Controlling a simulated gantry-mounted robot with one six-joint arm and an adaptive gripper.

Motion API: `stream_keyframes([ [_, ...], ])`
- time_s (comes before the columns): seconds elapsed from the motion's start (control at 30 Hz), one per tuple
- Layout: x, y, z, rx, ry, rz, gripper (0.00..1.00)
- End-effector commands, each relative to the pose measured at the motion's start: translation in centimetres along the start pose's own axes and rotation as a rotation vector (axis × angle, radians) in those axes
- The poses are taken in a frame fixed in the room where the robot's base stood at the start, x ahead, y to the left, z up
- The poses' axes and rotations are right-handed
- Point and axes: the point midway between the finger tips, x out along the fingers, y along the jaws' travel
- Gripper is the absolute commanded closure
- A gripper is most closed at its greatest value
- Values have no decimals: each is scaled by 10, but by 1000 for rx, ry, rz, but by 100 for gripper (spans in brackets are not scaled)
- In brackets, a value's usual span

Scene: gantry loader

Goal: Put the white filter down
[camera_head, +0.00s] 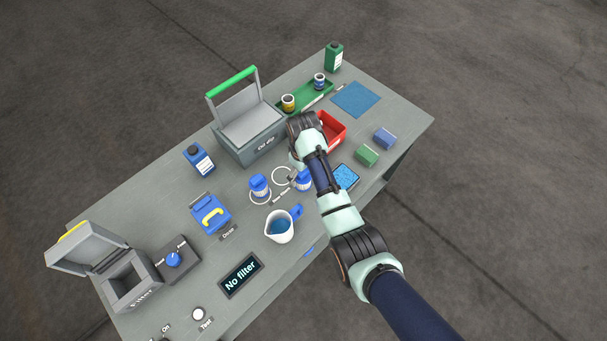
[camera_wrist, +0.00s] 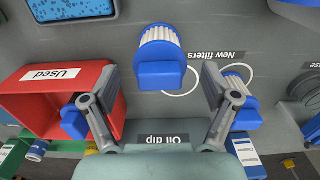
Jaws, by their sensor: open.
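A white pleated filter (camera_wrist: 159,40) with a blue cap (camera_wrist: 160,74) lies between my fingers in the wrist view, with a gap on both sides. My gripper (camera_wrist: 160,72) is open. In the head view this filter (camera_head: 303,181) stands on the bench below my arm, right of a white ring marking (camera_head: 275,177). In the wrist view it partly covers the ring. A second white filter (camera_wrist: 238,80) with a blue cap stands in another ring; it also shows in the head view (camera_head: 260,187). My fingertips are mostly hidden in the head view.
A red "Used" bin (camera_wrist: 40,92) stands close left of my gripper in the wrist view, with a blue object inside. A grey "Oil dip" box (camera_head: 240,150), a jug (camera_head: 279,229) and a blue sponge-like tray (camera_head: 347,176) stand nearby. The display (camera_head: 240,276) reads "No filter".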

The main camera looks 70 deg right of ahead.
Motion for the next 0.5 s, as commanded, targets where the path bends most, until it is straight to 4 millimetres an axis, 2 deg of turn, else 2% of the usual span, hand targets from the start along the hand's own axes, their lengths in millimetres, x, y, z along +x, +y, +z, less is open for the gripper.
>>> stream_keyframes([
  [0.03,-20,0,-1,0,4,2,14],
  [0.2,-60,0,-1,0,2,1,14],
  [0.33,-79,0,-1,0,2,1,14],
  [0.5,-86,0,0,0,1,0,14],
])
